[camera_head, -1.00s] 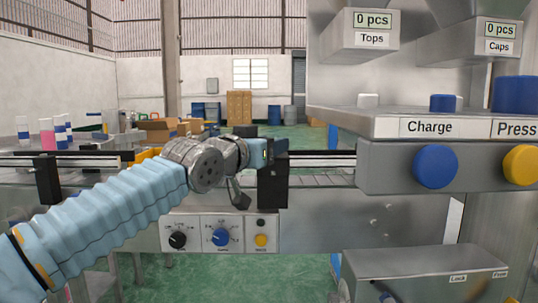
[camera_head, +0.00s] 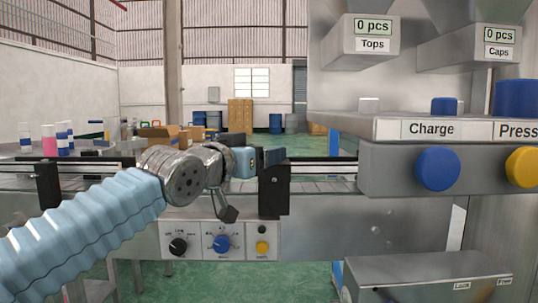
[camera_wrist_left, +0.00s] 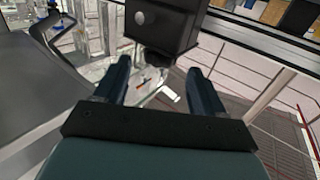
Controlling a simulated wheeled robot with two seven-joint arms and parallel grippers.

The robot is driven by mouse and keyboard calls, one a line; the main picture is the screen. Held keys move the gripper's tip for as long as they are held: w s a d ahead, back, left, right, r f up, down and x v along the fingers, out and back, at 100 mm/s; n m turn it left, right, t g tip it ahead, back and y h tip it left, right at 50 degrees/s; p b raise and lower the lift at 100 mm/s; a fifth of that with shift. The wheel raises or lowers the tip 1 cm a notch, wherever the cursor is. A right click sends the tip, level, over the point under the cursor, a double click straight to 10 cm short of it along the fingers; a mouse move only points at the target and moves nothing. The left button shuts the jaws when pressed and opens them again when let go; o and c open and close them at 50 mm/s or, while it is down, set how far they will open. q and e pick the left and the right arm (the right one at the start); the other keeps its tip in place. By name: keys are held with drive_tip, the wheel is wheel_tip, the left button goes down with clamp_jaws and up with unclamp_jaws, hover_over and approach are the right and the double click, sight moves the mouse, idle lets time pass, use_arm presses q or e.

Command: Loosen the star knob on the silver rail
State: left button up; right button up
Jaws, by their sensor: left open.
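The silver rail (camera_head: 322,170) runs level along the conveyor behind my left arm. A black clamp block (camera_head: 275,192) stands at the rail in the middle of the head view. My left gripper (camera_head: 272,157) is at the block's upper part, its far end partly hidden. A black block with a pale round disc (camera_wrist_left: 145,22) lies just beyond the fingertips. My right gripper is not in view.
Another black block (camera_head: 47,186) stands further left on the rail. Below is a panel with a black dial (camera_head: 178,246), a blue dial (camera_head: 221,243) and a yellow button (camera_head: 262,247). The Charge and Press station (camera_head: 400,165) stands close on the right.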

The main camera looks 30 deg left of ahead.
use_arm(q)
drive_tip(key=s+b, duration=0.1)
drive_tip(key=s, duration=0.9)
drive_tip(key=shift+a, duration=0.2)
drive_tip(key=shift+f, duration=0.1)
